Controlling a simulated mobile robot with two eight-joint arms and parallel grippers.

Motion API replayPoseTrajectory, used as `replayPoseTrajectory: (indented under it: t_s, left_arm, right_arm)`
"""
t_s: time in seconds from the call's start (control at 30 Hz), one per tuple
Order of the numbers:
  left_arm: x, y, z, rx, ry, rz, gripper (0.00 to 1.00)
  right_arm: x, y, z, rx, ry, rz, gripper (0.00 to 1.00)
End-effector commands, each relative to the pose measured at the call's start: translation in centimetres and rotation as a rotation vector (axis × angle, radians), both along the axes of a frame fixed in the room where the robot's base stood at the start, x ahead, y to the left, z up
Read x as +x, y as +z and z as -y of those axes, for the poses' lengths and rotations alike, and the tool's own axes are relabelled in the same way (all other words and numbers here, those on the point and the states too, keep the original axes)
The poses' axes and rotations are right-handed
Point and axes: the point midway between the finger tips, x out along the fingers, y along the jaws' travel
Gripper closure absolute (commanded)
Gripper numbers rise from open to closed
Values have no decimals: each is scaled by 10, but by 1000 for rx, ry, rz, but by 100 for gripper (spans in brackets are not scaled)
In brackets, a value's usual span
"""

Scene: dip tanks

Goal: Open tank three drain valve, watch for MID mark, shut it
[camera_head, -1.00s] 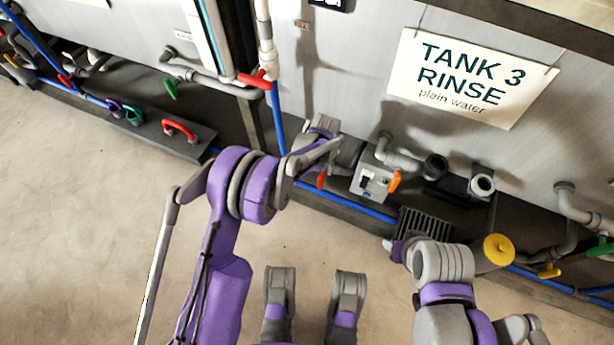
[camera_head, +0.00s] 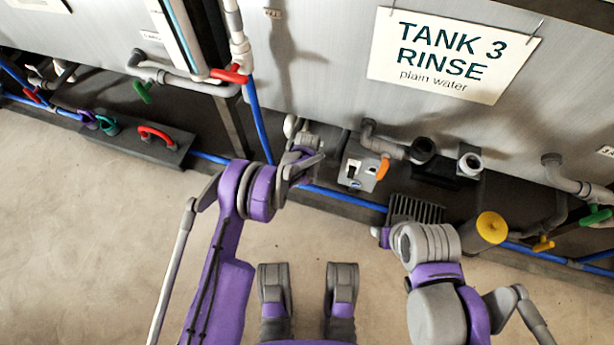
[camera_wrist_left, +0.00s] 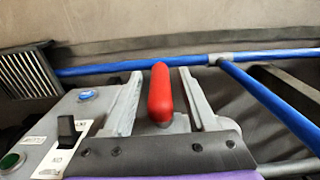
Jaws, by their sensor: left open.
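The TANK 3 RINSE sign (camera_head: 440,57) hangs on the grey tank wall. My left gripper (camera_head: 312,163) is low at the tank's base, left of a grey switch box (camera_head: 352,181). In the left wrist view, my left gripper (camera_wrist_left: 160,88) is open, with a red valve handle (camera_wrist_left: 160,92) between its fingers and clear space on both sides. The red handle is hidden in the head view. An orange handle (camera_head: 383,168) sits at the box's right side. My right gripper (camera_head: 380,235) is low on the right; its fingers are unclear. I cannot make out a MID mark.
Another red handle (camera_head: 229,75) is on the upright pipe at the tank's left edge. A blue pipe (camera_head: 345,199) runs along the base past a floor grate (camera_head: 414,209). A yellow round cap (camera_head: 492,227) stands right of my right arm.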

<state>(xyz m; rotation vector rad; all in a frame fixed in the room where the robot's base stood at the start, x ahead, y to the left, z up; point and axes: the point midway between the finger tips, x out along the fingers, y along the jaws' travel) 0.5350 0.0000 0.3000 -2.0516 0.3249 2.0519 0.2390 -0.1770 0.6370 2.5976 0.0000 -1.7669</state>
Motion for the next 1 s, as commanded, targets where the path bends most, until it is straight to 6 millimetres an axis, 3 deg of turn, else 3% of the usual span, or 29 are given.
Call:
replayPoseTrajectory:
  t_s: [0.23,0.57,1.0]
  left_arm:
    - [0,-1,0,0,0,0,43]
    - [0,0,0,0,0,0,100]
    - [0,0,-1,-40,2,-13,100]
  right_arm:
    - [0,0,0,0,0,0,50]
    - [0,0,0,0,0,0,50]
    - [0,0,0,0,0,0,50]
